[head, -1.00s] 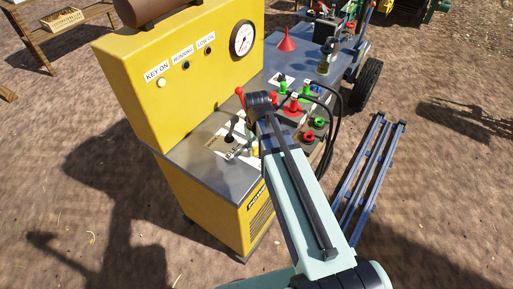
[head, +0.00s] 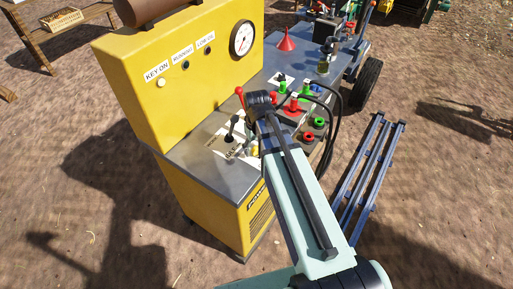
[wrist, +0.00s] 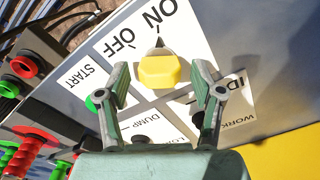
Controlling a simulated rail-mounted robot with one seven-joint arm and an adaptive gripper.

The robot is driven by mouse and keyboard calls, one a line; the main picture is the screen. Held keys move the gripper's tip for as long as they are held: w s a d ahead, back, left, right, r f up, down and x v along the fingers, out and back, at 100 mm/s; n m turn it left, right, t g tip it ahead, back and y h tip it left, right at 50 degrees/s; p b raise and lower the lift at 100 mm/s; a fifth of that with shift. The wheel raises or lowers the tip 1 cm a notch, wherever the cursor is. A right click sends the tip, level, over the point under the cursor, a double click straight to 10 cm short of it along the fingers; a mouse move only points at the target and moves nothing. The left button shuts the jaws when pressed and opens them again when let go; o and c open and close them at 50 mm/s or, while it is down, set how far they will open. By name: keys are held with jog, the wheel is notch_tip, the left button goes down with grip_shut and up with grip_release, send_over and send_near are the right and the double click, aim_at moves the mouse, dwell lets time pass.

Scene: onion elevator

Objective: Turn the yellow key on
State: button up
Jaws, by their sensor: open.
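The yellow key (wrist: 160,72) sits on a white label on the grey panel in the wrist view. Its dark pointed tip faces up in that picture, toward the word ON, with OFF to the left of the tip. My gripper (wrist: 160,86) is open, with one finger on each side of the key. I see a gap on both sides and no clear contact. In the head view my arm (head: 295,180) reaches over the yellow machine (head: 150,85) and largely hides the key area. The KEY ON lamp (head: 161,82) looks pale; I cannot tell if it is lit.
A red-tipped lever (head: 240,93) stands close to my wrist. Red and green connectors (head: 306,90) and black cables (head: 338,120) lie to the right. In the wrist view, red and green knobs (wrist: 24,66) are at the left. A blue frame (head: 370,180) lies on the ground.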

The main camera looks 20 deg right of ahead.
aim_at(256, 147)
notch_tip(256, 147, up, 12)
dwell(0.6)
jog(key=shift+f, duration=0.1)
